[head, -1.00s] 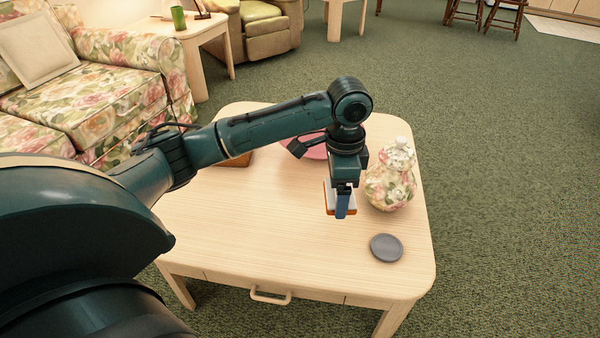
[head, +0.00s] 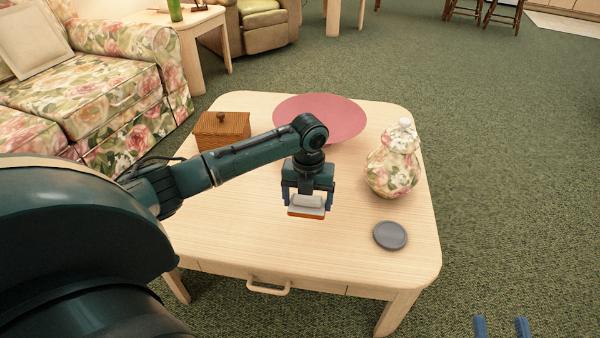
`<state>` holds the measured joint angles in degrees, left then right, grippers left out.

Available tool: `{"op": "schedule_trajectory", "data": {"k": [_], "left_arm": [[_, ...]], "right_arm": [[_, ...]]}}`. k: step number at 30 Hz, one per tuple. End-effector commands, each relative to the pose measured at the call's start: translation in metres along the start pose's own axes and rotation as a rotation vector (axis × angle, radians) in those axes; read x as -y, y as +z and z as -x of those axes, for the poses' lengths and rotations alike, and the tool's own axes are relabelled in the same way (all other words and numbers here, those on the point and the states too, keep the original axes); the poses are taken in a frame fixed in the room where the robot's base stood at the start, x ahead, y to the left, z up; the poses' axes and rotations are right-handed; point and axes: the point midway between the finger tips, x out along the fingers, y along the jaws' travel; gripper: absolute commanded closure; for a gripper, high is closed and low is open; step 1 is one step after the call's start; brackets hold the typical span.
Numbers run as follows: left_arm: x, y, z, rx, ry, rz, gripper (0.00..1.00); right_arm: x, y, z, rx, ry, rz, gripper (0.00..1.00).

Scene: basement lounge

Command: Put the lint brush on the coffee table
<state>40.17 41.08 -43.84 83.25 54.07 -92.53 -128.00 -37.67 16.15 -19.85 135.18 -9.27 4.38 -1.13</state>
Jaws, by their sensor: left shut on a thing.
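The lint brush (head: 307,211), a small piece with a white-grey top and an orange lower edge, is in my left gripper (head: 307,201). The gripper's blue fingers are shut on its two sides. It is over the middle of the pale wooden coffee table (head: 240,225), low and close to the top; I cannot tell whether it touches. Part of the brush is hidden by the gripper. My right gripper (head: 501,326) shows only as two blue fingertips at the bottom right, apart with nothing between them, over the carpet.
On the table are a pink dish (head: 330,115) at the back, a wicker box (head: 222,128) at back left, a floral lidded jar (head: 391,165) at right and a grey coaster (head: 390,235) at front right. The front left tabletop is clear. A floral sofa (head: 95,85) stands left.

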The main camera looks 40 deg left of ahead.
Motion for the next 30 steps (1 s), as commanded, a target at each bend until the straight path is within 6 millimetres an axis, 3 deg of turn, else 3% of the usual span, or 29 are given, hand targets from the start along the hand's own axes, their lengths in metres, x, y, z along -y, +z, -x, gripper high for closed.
{"op": "schedule_trajectory", "data": {"k": [6, 13, 19, 30], "left_arm": [[0.0, -0.001, -0.039, -0.004, 0.001, -0.007, 0.37], [0.0, -0.001, -0.062, -0.002, 0.001, -0.008, 0.37], [-0.001, -0.002, -0.096, -0.003, 0.001, -0.006, 0.37], [0.0, -0.001, -0.099, -0.001, 0.0, -0.007, 0.37]], "right_arm": [[0.003, 0.004, -0.002, -0.023, -0.004, -0.036, 0.64], [0.004, 0.003, -0.003, -0.041, -0.009, -0.066, 0.64], [0.007, 0.005, -0.004, -0.062, -0.018, -0.106, 0.64], [0.006, 0.001, -0.005, -0.066, -0.02, -0.117, 0.64]]}}
